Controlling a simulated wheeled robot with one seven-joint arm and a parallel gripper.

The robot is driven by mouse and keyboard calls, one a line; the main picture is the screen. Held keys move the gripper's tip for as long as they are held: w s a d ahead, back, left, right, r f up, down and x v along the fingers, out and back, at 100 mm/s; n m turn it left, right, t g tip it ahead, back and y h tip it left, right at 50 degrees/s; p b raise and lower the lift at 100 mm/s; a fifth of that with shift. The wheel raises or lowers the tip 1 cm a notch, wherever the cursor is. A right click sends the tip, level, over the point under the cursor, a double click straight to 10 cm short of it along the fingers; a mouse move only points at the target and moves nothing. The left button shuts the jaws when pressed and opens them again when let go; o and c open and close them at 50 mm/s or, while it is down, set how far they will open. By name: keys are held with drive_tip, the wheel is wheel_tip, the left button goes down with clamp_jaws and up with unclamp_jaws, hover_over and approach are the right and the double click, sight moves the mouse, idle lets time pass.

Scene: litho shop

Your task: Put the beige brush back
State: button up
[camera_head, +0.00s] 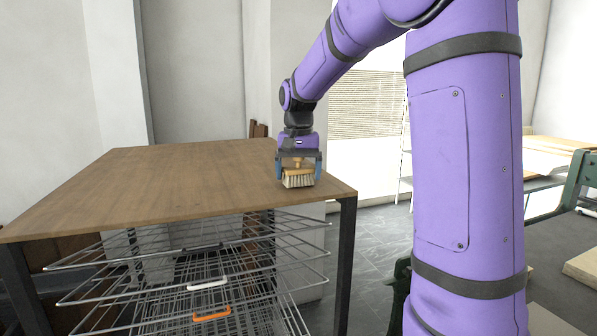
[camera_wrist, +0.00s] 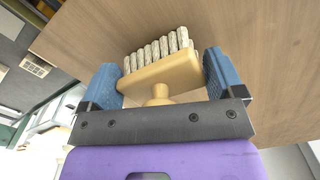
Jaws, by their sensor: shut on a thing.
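The beige brush (camera_head: 298,179) is in my gripper (camera_head: 298,168) at the right end of a wooden tabletop (camera_head: 170,185). In the wrist view the brush (camera_wrist: 160,76) has a beige block, a knob toward my gripper and pale bristle tufts facing the wood. The blue fingers of my gripper (camera_wrist: 162,80) stand on either side of the block and hold it. In the head view the bristles point down, at or just above the tabletop near its right edge. I cannot tell if they touch the wood.
Under the tabletop is a rack of wire shelves (camera_head: 200,262) with a white handle (camera_head: 207,283) and an orange handle (camera_head: 212,314). Most of the tabletop is bare. A green metal frame (camera_head: 574,185) and a table with boards (camera_head: 555,155) stand at the right.

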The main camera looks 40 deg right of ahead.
drive_tip(key=shift+f, duration=0.1)
drive_tip(key=o, duration=0.7)
wheel_tip(320, 180, up, 12)
drive_tip(key=shift+r, duration=0.1)
drive_tip(key=s+a+f+n+t, duration=0.1)
drive_tip(key=s+a+f+n, duration=0.1)
drive_tip(key=s, duration=0.6)
drive_tip(key=s+a+f+n+t, duration=0.2)
drive_tip(key=s+a+f, duration=0.3)
drive_tip(key=s, duration=0.4)
drive_tip(key=s+a+f+n+t, duration=0.2)
drive_tip(key=s+a, duration=0.4)
drive_tip(key=s, duration=0.3)
wheel_tip(320, 180, down, 2)
drive_tip(key=shift+s+f+n, duration=0.15)
drive_tip(key=shift+n, duration=0.55)
